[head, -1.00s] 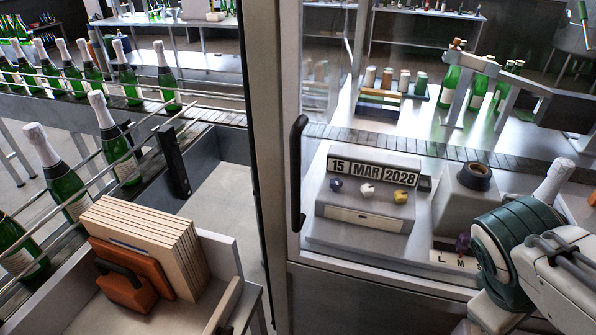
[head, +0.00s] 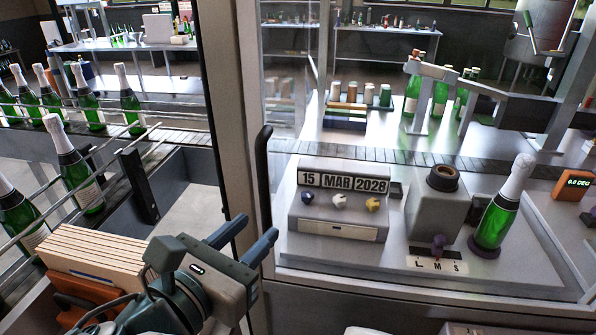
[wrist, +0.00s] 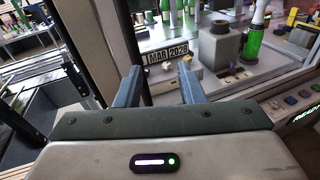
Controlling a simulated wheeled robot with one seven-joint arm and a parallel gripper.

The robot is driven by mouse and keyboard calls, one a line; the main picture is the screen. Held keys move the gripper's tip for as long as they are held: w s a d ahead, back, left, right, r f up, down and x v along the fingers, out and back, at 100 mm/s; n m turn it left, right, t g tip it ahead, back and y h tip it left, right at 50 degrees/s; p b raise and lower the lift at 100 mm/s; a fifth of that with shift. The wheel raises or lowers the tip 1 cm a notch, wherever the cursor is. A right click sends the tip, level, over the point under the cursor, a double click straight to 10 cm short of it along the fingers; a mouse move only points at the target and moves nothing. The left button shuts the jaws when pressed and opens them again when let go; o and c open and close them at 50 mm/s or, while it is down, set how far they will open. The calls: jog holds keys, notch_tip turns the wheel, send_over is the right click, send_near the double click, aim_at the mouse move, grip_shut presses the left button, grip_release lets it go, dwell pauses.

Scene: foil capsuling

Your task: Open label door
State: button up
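A glazed door in a grey frame (head: 237,120) closes off the labelling station, with a black vertical handle (head: 264,180) on its left edge. The door looks shut. My gripper (head: 261,226) is in front of the door at the handle's lower end. Its two blue-grey fingers are apart and nothing is held. In the head view the handle's lower end appears between the fingertips; I cannot tell whether it lies between them in depth. The wrist view shows the open fingers (wrist: 158,76) pointing at the door, with a dark upright strip near the left finger.
Behind the glass are a date block (head: 340,200) reading 15 MAR 2028, a grey stand (head: 437,212) and a green bottle (head: 497,220). Bottles line the conveyor (head: 185,137).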

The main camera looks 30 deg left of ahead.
aim_at(261, 186)
jog(key=s+a+n+y, duration=0.2)
jog(key=s+a, duration=0.1)
jog(key=s, duration=0.1)
jog(key=shift+t, duration=0.4)
jog(key=w+p, duration=0.1)
jog(key=w, duration=0.3)
jog(key=w+a+p, duration=0.1)
jog(key=w, duration=0.4)
jog(key=w+r+p, duration=0.1)
jog(key=w, duration=0.3)
jog(key=shift+w+a, duration=0.3)
jog(key=shift+w, duration=0.05)
grip_shut()
